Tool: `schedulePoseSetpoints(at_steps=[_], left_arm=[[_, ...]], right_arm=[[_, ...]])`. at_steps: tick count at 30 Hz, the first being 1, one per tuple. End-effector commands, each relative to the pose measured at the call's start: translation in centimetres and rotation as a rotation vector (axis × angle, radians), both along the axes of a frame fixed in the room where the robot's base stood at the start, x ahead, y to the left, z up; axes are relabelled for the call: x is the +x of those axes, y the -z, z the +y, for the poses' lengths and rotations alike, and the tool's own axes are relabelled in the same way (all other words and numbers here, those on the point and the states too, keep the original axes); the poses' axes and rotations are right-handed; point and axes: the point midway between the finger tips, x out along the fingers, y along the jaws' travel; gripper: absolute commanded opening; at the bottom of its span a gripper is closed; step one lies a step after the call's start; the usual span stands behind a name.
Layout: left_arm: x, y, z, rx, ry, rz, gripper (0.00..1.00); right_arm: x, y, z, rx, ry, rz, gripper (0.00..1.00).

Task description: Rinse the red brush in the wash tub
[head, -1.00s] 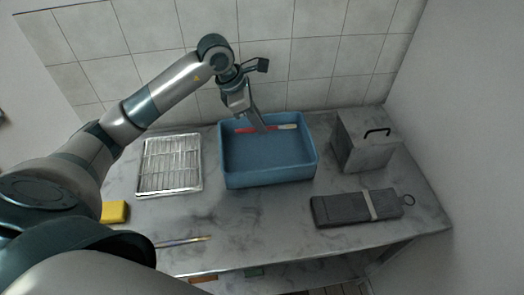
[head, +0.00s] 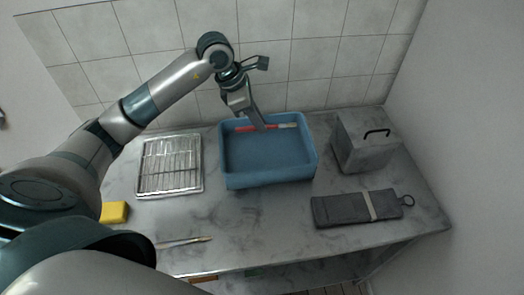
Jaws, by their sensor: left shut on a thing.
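The blue wash tub (head: 268,182) stands on the marble counter, right of the middle of the head view. My left gripper (head: 260,127) points down into the tub at its back wall. It is shut on the red brush (head: 245,128), which lies roughly level. Its red part shows left of the fingers and a pale end shows to the right. The brush is inside the tub's outline near the back rim; I cannot tell whether it touches the tub. My right gripper is not in view.
A wire drying rack (head: 170,190) lies left of the tub. A yellow block (head: 114,212) and a thin brush (head: 184,242) lie toward the front left. A grey box with a black handle (head: 362,154) and a grey strapped roll (head: 340,209) are on the right. The counter's front middle is clear.

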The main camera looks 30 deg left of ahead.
Motion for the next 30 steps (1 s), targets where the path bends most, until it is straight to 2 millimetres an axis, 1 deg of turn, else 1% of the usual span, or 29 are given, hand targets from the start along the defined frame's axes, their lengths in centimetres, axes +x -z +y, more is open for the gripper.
schedulePoseSetpoints(at_steps=[1, 3, 9, 12, 30], left_arm=[[0.0, -0.7, 0.0, 0.000, 0.000, -0.002, 0.00], [0.0, -1.3, 0.0, 0.000, -0.001, -0.002, 0.00], [0.0, -2.8, 0.0, 0.001, 0.000, -0.002, 0.00], [0.0, -3.1, 0.0, 0.000, 0.001, 0.000, 0.00], [0.0, -3.2, 0.0, 0.000, 0.000, 0.000, 0.00]], right_arm=[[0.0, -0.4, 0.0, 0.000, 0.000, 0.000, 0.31], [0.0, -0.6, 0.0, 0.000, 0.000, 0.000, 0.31], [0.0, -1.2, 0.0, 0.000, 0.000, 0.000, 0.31], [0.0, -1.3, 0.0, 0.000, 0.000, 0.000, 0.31], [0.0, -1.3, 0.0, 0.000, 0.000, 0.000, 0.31]])
